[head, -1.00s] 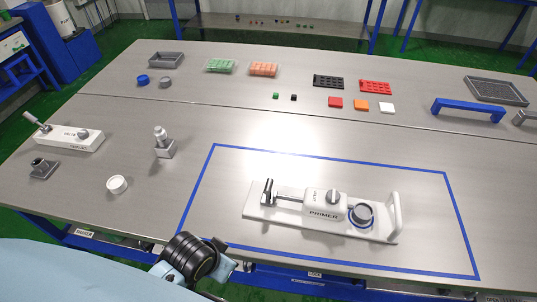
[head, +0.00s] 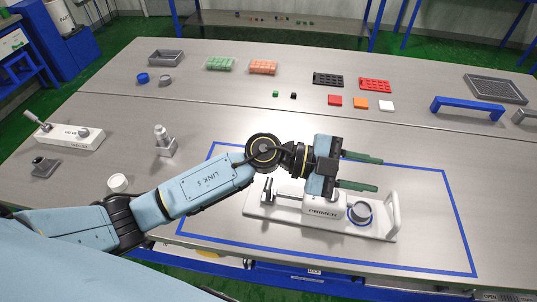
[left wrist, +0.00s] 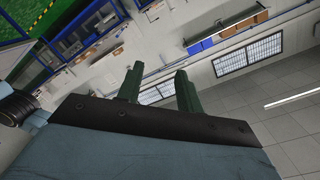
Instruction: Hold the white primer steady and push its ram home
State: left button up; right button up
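The white primer (head: 322,208) lies on its long white base plate inside the blue-taped rectangle in the head view. Its ram (head: 268,190), a rod with an upright dark-grey handle, sticks out to the left. A round grey cup with a blue ring (head: 360,212) and a white upright handle (head: 393,211) are at its right end. My left gripper (head: 369,172) is above and behind the primer, apart from it as far as I can tell, fingers pointing right. Its two green fingers are spread and empty. They also show apart in the left wrist view (left wrist: 157,84). My right gripper is not in view.
A white device with a lever (head: 70,135), a grey block with a post (head: 165,143) and a white round cap (head: 117,183) stand at left. Trays, small blocks and a blue bracket (head: 467,108) are toward the back. The taped area right of the primer is clear.

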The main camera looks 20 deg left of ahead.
pick_arm(q)
jog(key=a+f+m+g+y, duration=0.2)
jog(key=a+f+g+y, duration=0.2)
jog(key=a+f+y, duration=0.45)
pick_arm(e)
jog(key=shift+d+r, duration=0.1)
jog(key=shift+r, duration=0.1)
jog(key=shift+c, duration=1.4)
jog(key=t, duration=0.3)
send_near(394, 235)
pick_arm(q)
jog(key=w+a+f+n+y, duration=0.1)
jog(key=w+a+n+y, duration=0.2)
jog(key=a+y, duration=0.5)
jog(key=w+a, duration=0.1)
jog(key=a, duration=0.3)
jog(key=shift+a, duration=0.3)
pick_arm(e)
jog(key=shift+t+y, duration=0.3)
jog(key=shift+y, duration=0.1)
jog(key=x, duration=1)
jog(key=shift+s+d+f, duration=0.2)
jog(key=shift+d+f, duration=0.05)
